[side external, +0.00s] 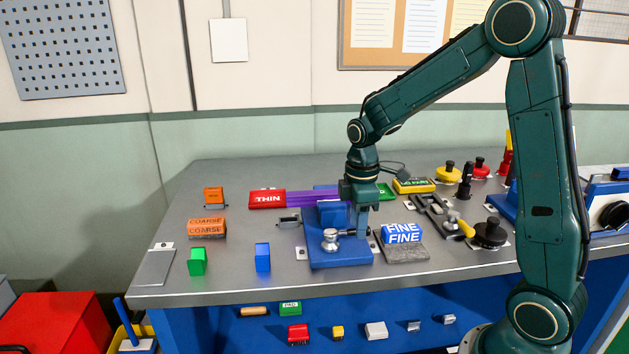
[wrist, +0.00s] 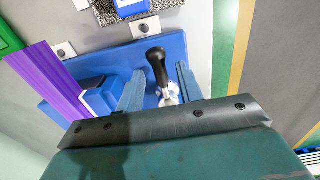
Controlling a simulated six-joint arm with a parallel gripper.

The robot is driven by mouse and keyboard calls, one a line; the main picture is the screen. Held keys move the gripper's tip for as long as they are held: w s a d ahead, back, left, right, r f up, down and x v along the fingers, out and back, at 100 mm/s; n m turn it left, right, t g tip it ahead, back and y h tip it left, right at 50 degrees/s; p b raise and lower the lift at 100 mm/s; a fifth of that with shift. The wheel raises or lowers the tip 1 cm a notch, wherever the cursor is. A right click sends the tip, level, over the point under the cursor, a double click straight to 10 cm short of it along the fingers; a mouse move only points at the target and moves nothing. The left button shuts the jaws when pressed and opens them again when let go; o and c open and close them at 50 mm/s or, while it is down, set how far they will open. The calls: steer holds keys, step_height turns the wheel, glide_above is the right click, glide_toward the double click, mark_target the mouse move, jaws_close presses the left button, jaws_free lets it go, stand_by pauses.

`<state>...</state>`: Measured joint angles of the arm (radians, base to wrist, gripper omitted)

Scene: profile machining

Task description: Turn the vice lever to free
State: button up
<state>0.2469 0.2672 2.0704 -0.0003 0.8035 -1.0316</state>
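The blue vice (side external: 345,257) stands on the bench near the middle, and its blue base also shows in the wrist view (wrist: 172,47). Its lever (wrist: 157,68) has a black handle on a silver hub in the wrist view. My gripper (side external: 361,232) is low over the right side of the vice. In the wrist view my gripper (wrist: 159,87) has its two fingers apart, one on each side of the lever; I see gaps beside the handle.
A purple profile (side external: 313,198) runs from the red THIN block (side external: 267,199) to the vice. The blue FINE block (side external: 402,233) sits on a grey pad just right of the vice. An orange COARSE block (side external: 207,228) stands left.

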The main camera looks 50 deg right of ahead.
steer(key=shift+f, duration=0.2)
jaws_close()
